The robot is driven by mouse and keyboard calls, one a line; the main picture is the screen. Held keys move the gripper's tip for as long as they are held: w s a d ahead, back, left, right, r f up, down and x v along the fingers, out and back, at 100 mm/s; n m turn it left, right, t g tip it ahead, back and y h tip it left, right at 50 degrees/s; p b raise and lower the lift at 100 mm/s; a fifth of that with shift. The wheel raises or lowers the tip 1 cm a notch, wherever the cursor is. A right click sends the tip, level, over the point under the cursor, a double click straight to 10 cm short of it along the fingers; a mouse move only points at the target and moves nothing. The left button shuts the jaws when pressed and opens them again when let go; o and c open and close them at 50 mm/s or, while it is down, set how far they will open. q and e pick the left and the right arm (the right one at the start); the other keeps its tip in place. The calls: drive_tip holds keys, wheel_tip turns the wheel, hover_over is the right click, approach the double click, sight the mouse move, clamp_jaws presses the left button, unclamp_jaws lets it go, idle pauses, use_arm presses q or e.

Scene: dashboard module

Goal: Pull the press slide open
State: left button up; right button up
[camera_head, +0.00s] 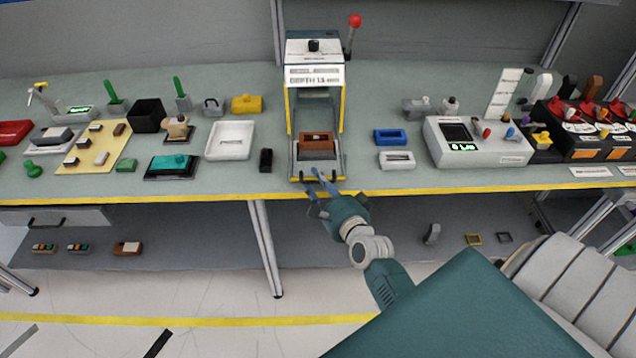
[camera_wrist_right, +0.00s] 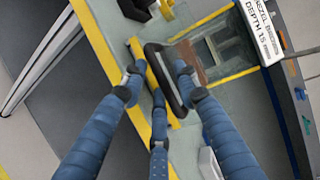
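The press (camera_head: 315,75) stands at the middle of the bench, with a white top, yellow posts and a red-knobbed lever. Its slide (camera_head: 330,170) lies low at the front, and a brown block (camera_head: 316,142) sits in it. My right gripper (camera_head: 317,180) reaches up to the slide's front edge. In the right wrist view its blue fingers (camera_wrist_right: 158,76) are spread apart, with the slide's black handle (camera_wrist_right: 177,98) between their tips. I cannot tell whether any finger touches the handle. The brown block also shows there (camera_wrist_right: 190,62). My left gripper is not in view.
The bench front has a yellow edge (camera_head: 200,197). A small black block (camera_head: 266,160) and a white tray (camera_head: 230,140) stand left of the press. A shelf is below.

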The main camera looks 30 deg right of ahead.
drive_tip(key=shift+s, duration=0.2)
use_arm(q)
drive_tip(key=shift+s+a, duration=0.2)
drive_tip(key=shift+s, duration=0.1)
use_arm(e)
drive_tip(key=v, duration=1.1)
drive_tip(key=shift+s, duration=0.3)
